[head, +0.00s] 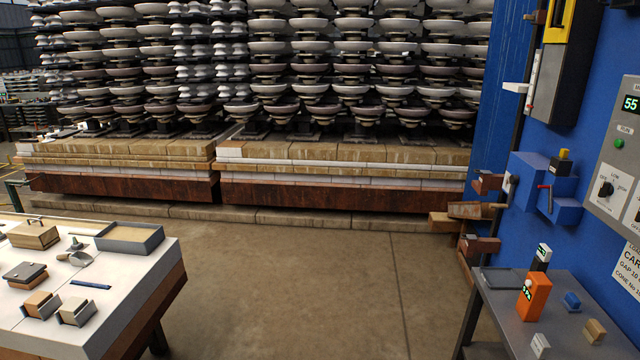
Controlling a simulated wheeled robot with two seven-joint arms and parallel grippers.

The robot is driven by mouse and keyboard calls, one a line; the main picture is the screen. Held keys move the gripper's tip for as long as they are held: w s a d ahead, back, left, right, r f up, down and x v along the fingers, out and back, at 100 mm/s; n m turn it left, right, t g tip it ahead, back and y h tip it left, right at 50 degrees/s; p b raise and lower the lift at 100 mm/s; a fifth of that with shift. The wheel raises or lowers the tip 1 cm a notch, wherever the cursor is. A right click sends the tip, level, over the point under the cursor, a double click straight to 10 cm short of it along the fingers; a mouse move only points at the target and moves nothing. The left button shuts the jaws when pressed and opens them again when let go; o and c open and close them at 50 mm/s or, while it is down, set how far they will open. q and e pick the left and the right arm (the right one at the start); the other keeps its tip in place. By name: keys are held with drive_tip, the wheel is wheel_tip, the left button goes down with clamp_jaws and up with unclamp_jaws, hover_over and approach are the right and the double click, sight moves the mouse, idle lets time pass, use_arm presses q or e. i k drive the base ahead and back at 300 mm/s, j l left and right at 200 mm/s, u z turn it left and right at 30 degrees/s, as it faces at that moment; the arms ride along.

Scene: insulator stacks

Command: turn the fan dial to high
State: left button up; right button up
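A grey control panel (618,150) hangs on the blue wall at the right edge of the head view and is cut off by the frame. A small black dial (606,189) sits on its lower part, on a white plate. A label that seems to read LOW is above the dial; the other labels are too small to read surely. I cannot tell clearly which mark the dial points at. Part of a second white plate (632,212) shows at the frame's edge. Neither of my grippers is in view.
A dark side table (500,310) stands below the panel, with an orange device (533,296) and several small blocks. A white workbench (130,275) with boxes and tools is at left. Insulator stacks (315,75) fill the back. The concrete floor (310,280) between is clear.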

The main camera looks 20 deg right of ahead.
sight(606, 188)
drive_tip(key=i+l+z, duration=0.1)
drive_tip(key=i+z, duration=0.75)
drive_tip(key=z, duration=0.15)
drive_tip(key=i+j+z, duration=0.25)
drive_tip(key=i+z, duration=0.25)
drive_tip(key=i+j+z, duration=0.25)
drive_tip(key=j+z, duration=0.25)
drive_tip(key=l, duration=0.15)
